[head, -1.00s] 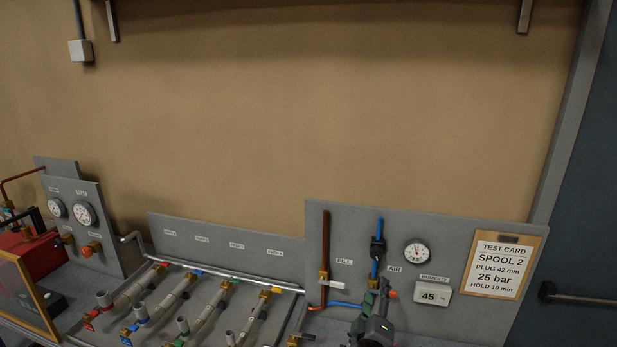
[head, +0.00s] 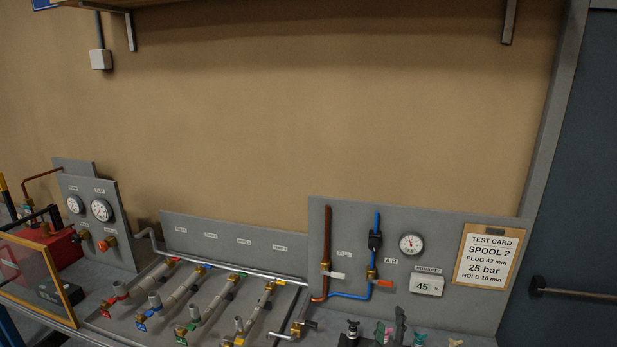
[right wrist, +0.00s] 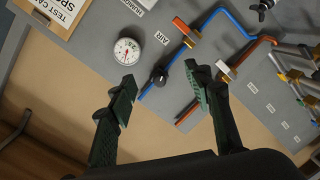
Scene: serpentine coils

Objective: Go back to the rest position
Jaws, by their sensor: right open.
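My right gripper (head: 391,327) shows only as dark green fingertips at the bottom edge of the head view, below the grey fill-and-air panel (head: 455,235). In the right wrist view the gripper (right wrist: 160,80) has its two green fingers spread, with nothing between them. Past the fingers are the round gauge (right wrist: 127,51) and the blue air pipe (right wrist: 205,22). In the head view the gripper is below the orange air lever (head: 384,283) and apart from it. My left gripper is not in view.
The test card (head: 487,255) hangs at the panel's right. Several tagged pipe spools (head: 180,300) lie on the bench left of it. A dark plug (head: 352,329) stands near the gripper.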

